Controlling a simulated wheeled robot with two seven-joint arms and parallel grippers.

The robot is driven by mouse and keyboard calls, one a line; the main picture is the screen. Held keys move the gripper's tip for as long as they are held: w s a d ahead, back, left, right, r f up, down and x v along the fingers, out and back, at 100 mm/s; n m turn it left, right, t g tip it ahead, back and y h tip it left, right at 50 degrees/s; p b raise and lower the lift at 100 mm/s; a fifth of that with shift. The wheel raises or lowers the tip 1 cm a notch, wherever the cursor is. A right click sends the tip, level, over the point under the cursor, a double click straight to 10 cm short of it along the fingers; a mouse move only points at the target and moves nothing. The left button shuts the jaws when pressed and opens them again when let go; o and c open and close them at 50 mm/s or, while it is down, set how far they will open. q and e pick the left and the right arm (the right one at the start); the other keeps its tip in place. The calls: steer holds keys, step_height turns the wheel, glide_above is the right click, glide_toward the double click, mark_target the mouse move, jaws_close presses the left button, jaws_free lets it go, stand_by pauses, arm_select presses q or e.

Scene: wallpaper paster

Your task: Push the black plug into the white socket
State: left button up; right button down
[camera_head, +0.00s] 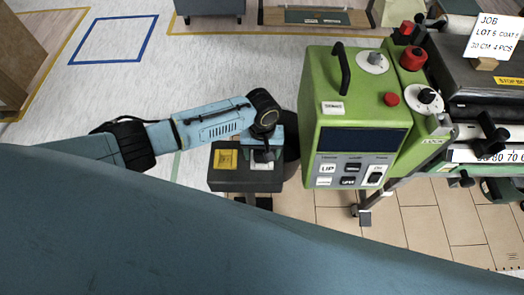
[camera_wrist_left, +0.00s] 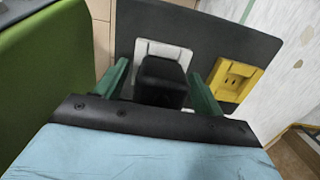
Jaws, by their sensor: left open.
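The black plug (camera_wrist_left: 162,82) stands at the white socket (camera_wrist_left: 180,49) in the left wrist view and covers the socket's lower part. How deep it sits in the socket cannot be told. My left gripper (camera_wrist_left: 160,78) is open, with one green finger on each side of the plug and a visible gap at each side. In the head view my left gripper (camera_head: 263,152) points down over the dark box, near the white socket (camera_head: 262,166). The plug is mostly hidden there by the gripper. My right gripper is not in view.
A yellow socket (camera_wrist_left: 234,79) is beside the white one on the dark panel (camera_wrist_left: 217,30); it also shows in the head view (camera_head: 226,158). A green machine (camera_head: 352,115) with a black handle stands close on the right. Open floor (camera_head: 190,75) lies behind my left arm.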

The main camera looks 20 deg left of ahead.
arm_select(q)
step_height(320, 180, up, 13)
steer(key=w+p, duration=0.1)
steer(key=p, duration=0.2)
steer(key=shift+a+r, duration=0.15)
steer(key=shift+s, duration=0.1)
stand_by(0.5)
